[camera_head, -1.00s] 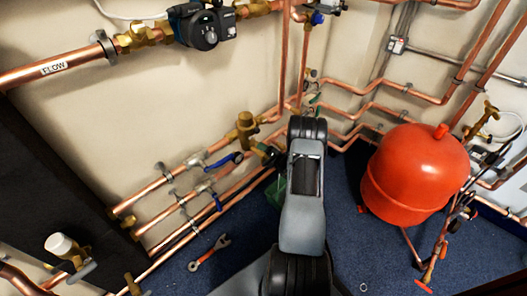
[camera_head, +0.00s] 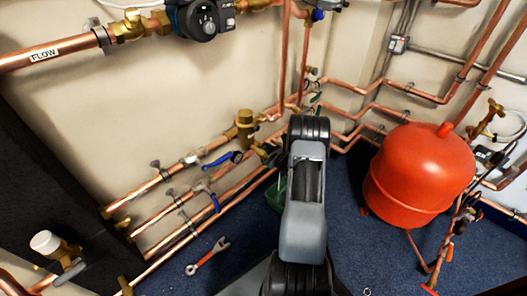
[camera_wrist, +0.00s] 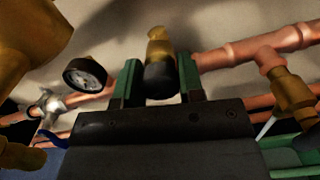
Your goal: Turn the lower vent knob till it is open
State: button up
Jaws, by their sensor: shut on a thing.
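In the wrist view a black knob (camera_wrist: 160,79) on a brass vent body (camera_wrist: 159,48) stands between the two green fingers of my gripper (camera_wrist: 159,82). The gripper is shut on this knob. The sides of the knob are partly hidden by the fingers, and I cannot tell how far it is turned. In the head view my arm reaches toward the pipes at the back corner and hides most of my gripper and the knob.
A dark gauge (camera_wrist: 85,75) is left of my fingers. Copper pipes (camera_wrist: 270,45) run along the wall. A red tank (camera_head: 420,175) stands right of my arm. A green container (camera_head: 275,197) and a wrench (camera_head: 207,257) are on the blue floor.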

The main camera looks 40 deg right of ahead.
jog(key=shift+n, duration=0.7)
jog(key=shift+b, duration=0.3)
jog(key=o, duration=0.9)
jog(key=s+p, duration=0.1)
jog(key=s, duration=0.3)
jog(key=s+d+p, duration=0.1)
jog(key=s, duration=0.4)
jog(key=s+d+p, duration=0.1)
jog(key=s+p, duration=0.1)
jog(key=s, duration=0.2)
jog(key=shift+s+d, duration=0.25)
jog(key=shift+s, duration=0.05)
